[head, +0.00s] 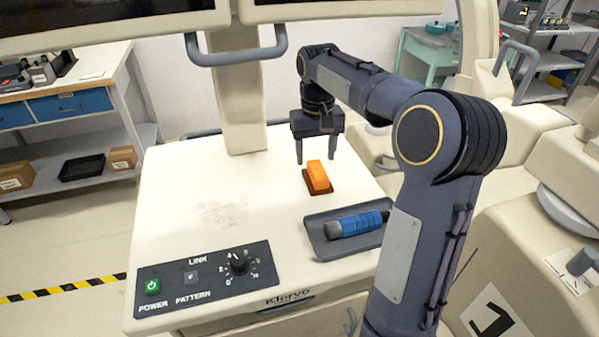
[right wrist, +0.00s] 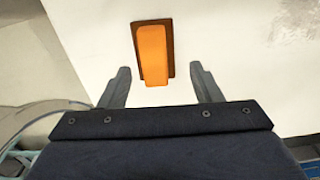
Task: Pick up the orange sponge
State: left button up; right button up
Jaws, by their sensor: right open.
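The orange sponge (head: 318,174) lies on a dark brown base on the white cart top, behind the grey tray. My right gripper (head: 315,158) is open, pointing down just behind and above the sponge in the head view. In the right wrist view the sponge (right wrist: 153,55) lies ahead of and between the two open fingers of the right gripper (right wrist: 163,88), apart from both. Nothing is held. My left gripper is not in either view.
A grey tray (head: 318,244) with a blue-handled tool (head: 358,224) lies in front of the sponge. A control panel (head: 205,281) with a knob is at the front left of the cart top (head: 175,195). The cart's left middle is clear. A monitor post (head: 240,100) rises at the back.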

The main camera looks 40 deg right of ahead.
aim_at(318, 170)
jog(key=f, duration=0.4)
jog(key=d+f, duration=0.1)
jog(key=f, duration=0.1)
jog(key=shift+f, duration=0.2)
jog(key=shift+c, duration=0.2)
jog(key=c, duration=0.6)
jog(key=shift+o, duration=0.2)
jog(key=shift+r, duration=0.1)
